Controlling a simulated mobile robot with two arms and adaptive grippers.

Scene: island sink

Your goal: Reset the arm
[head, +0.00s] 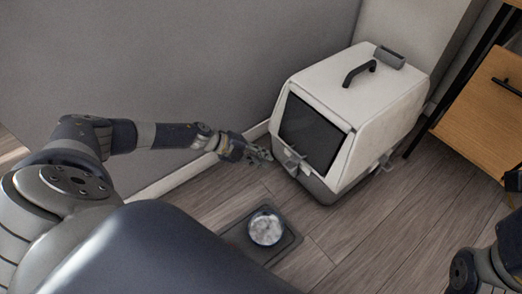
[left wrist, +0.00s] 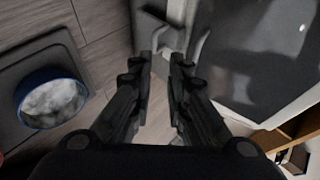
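My left gripper (head: 264,154) reaches in from the left, low beside the front of a white and grey pet carrier (head: 385,103). In the left wrist view, its two dark fingers (left wrist: 163,62) are apart with nothing held between them. A light grey latch-like tab (left wrist: 172,36) on the carrier lies just past the fingertips; I cannot tell whether they touch it. The tab also shows in the head view (head: 292,163), below the carrier's dark front panel (head: 311,134). Only part of my right arm shows at the lower right; its gripper is out of view.
A bowl (head: 266,229) with greyish contents stands on a dark mat (head: 287,246) in front of the carrier. A grey wall (head: 200,60) runs behind my left arm. A wooden cabinet (head: 478,95) stands at the right. The wood floor (head: 375,225) right of the mat is clear.

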